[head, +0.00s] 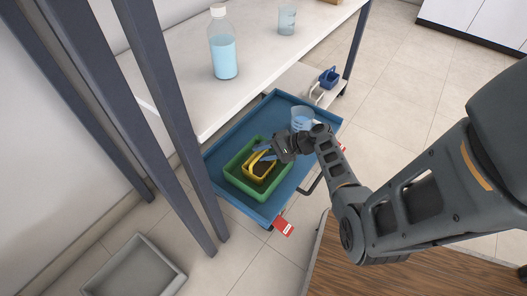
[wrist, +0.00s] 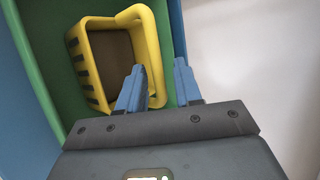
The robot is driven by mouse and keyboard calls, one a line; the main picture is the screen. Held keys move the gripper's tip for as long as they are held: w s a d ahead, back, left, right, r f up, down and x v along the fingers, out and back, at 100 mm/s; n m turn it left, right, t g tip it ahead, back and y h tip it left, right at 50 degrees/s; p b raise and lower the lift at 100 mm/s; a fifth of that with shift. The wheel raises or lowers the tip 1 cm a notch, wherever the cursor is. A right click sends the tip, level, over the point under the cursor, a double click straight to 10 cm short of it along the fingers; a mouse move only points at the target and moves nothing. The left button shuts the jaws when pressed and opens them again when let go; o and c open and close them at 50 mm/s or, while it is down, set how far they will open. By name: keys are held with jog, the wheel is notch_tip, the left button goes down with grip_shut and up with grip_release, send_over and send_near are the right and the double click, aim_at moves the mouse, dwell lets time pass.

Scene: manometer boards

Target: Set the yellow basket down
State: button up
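The yellow basket (head: 259,168) sits inside the green bin (head: 232,174), which stands on the blue cart top (head: 222,154). In the wrist view the basket (wrist: 85,62) is seen from above, with its slotted side at left and its yellow handle at right. My gripper (head: 265,153) is at the basket. Its blue fingers (wrist: 159,65) are apart, one on each side of the handle's right part. Green shows between the handle and the right finger, so the fingers are not closed on it. The basket's underside is hidden, so its contact with the bin floor cannot be seen.
A clear beaker (head: 302,118) with blue liquid stands on the cart behind my gripper. A bench (head: 185,85) holds a bottle (head: 222,45) and another beaker (head: 286,20). A grey bin (head: 135,270) is on the floor.

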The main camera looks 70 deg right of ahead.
jog(key=shift+o, duration=0.5)
jog(key=shift+r, duration=0.1)
jog(key=shift+s+r, duration=0.2)
jog(key=p+v, duration=0.4)
jog(key=v, duration=0.7)
jog(key=s+a+f+n+g+h, duration=0.1)
jog(key=a+f+n+g, duration=0.1)
jog(key=a, duration=0.7)
jog(key=a+f+n+g+h, duration=0.1)
jog(key=a+f+n+g, duration=0.15)
jog(key=a, duration=0.65)
jog(key=s+a+r+n+t+h, duration=0.25)
jog(key=s+a+r+n, duration=0.35)
jog(key=a+r, duration=0.3)
jog(key=s+a+r+n+t, duration=0.1)
jog(key=a+r+n, duration=0.1)
jog(key=r, duration=0.6)
jog(key=s+a+r+n+t+y, duration=0.1)
jog(key=a+r+n+t, duration=0.1)
jog(key=r, duration=0.6)
jog(key=s+a+r+n+t+y, duration=0.1)
jog(key=r+n, duration=0.3)
jog(key=r, duration=0.4)
jog(key=shift+s+a+t, duration=0.45)
jog(key=shift+a+t, duration=0.05)
jog(key=shift+t, duration=0.2)
